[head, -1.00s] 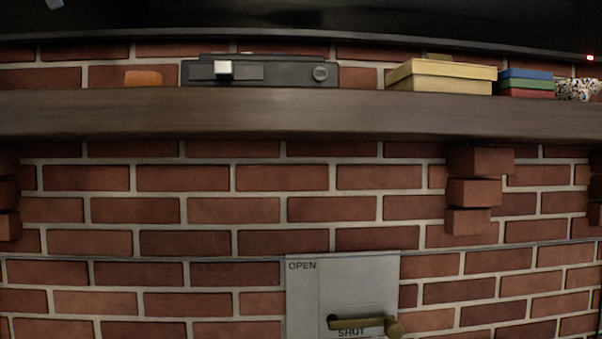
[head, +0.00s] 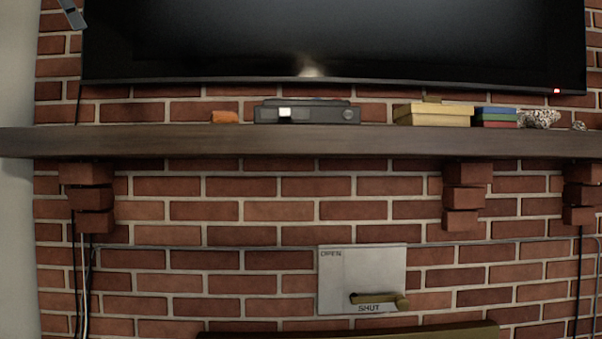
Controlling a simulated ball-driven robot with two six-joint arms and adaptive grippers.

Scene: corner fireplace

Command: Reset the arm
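A grey piece (head: 72,14) pokes in at the top left corner of the head view. It looks like the tip of my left gripper, cut off by the picture's edge, so its opening is hidden. It is in front of the wall near the television's left edge and holds nothing that I can see. My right gripper and the rest of both arms are out of view.
A wooden mantel (head: 200,142) crosses the brick wall. On it stand a dark device (head: 320,115), a yellow box (head: 435,116) and stacked books (head: 496,117). A television (head: 330,45) hangs above. A metal plate (head: 340,275) below carries a brass lever (head: 378,300) beside SHUT.

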